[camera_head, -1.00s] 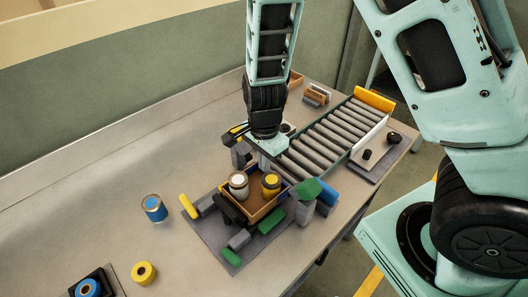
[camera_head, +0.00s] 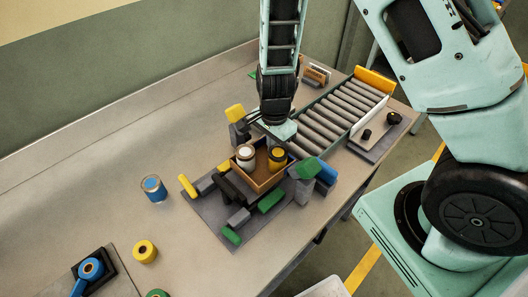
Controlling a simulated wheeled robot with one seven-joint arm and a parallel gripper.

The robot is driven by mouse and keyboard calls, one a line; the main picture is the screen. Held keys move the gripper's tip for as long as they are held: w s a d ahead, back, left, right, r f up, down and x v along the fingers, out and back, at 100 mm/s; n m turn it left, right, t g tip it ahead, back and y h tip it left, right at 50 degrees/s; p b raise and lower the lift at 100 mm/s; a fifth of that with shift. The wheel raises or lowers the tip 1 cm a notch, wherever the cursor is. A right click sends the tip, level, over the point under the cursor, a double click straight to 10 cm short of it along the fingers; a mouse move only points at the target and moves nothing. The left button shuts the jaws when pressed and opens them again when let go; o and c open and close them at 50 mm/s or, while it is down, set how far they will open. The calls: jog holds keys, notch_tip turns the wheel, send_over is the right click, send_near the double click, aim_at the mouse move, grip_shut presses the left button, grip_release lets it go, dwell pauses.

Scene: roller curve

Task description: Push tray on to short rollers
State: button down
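A brown tray (camera_head: 262,182) sits on the near end of the roller section, over a grey mat. The short rollers (camera_head: 335,120) run from beside the tray toward the upper right, and the visible ones are bare. My gripper (camera_head: 272,138) is at the tray's far side, close to the cans. The wrist hides the fingers, so I cannot see their opening or whether they touch the tray.
A yellow stop (camera_head: 375,80) closes the rollers' far end. Green, blue and grey blocks (camera_head: 305,178) stand right of the tray. A yellow-topped post (camera_head: 235,115) stands behind it.

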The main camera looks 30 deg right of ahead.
jog(key=w+d, duration=0.1)
jog(key=d, duration=0.3)
jog(key=w+d, duration=0.1)
jog(key=d, duration=0.3)
jog(key=w+d+b, duration=0.1)
jog(key=w+d, duration=0.1)
jog(key=d, duration=0.3)
